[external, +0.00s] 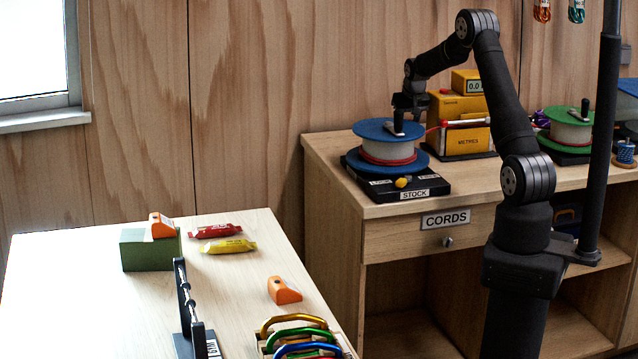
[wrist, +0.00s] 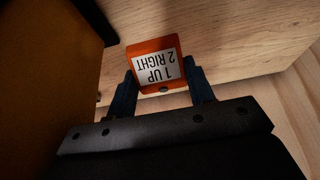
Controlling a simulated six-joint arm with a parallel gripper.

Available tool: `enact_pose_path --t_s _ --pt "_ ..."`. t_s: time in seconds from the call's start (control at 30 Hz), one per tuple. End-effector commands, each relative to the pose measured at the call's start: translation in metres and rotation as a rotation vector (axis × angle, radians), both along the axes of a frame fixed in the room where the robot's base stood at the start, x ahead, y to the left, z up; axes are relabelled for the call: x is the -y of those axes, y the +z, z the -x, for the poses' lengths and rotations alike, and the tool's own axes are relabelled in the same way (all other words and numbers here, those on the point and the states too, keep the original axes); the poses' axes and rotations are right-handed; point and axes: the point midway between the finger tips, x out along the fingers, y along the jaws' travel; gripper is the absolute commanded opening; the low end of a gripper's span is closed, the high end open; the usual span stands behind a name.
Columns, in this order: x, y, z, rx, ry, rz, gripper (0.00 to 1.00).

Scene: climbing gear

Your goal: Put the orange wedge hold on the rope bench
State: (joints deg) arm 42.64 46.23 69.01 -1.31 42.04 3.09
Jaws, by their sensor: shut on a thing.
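My gripper (external: 410,104) is low over the rope bench (external: 385,206), at the blue-and-white spool (external: 388,150). In the wrist view my gripper (wrist: 162,88) is shut on an orange wedge hold (wrist: 143,47) with a white label reading "1 UP 2 RIGHT". Pale wood shows beyond the hold; I cannot tell whether the hold touches it. The held hold is hidden in the external view. Another orange wedge hold (external: 163,225) sits on a green box (external: 150,252), and one more orange piece (external: 284,291) lies on the left table.
The spool stands on a black STOCK base. A yellow METRES device (external: 462,138) stands close to my gripper. A green-and-white spool (external: 568,131) is farther right. The left table (external: 130,310) holds red and yellow packets (external: 227,246) and coloured carabiners (external: 300,333).

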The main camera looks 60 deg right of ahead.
Motion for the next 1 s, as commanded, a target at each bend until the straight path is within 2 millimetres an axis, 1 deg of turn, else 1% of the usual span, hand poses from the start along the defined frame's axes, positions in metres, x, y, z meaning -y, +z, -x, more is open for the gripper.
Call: enact_pose_path --t_s 0.3,0.7,0.73,0.77,0.8,0.83,1.0 --pt "0.000 -0.042 0.000 -0.001 0.000 -0.001 0.25" --pt "0.000 -0.048 0.000 -0.001 0.000 -0.001 0.25" --pt "0.000 -0.047 0.000 0.000 0.000 0.000 0.54" --pt "0.000 -0.047 0.000 0.000 0.000 0.000 0.60" --pt "0.000 -0.047 0.000 -0.001 0.000 -0.001 0.68" --pt "0.000 -0.047 0.000 0.000 0.000 0.000 0.70" --pt "0.000 -0.047 0.000 0.000 0.000 0.000 0.70"
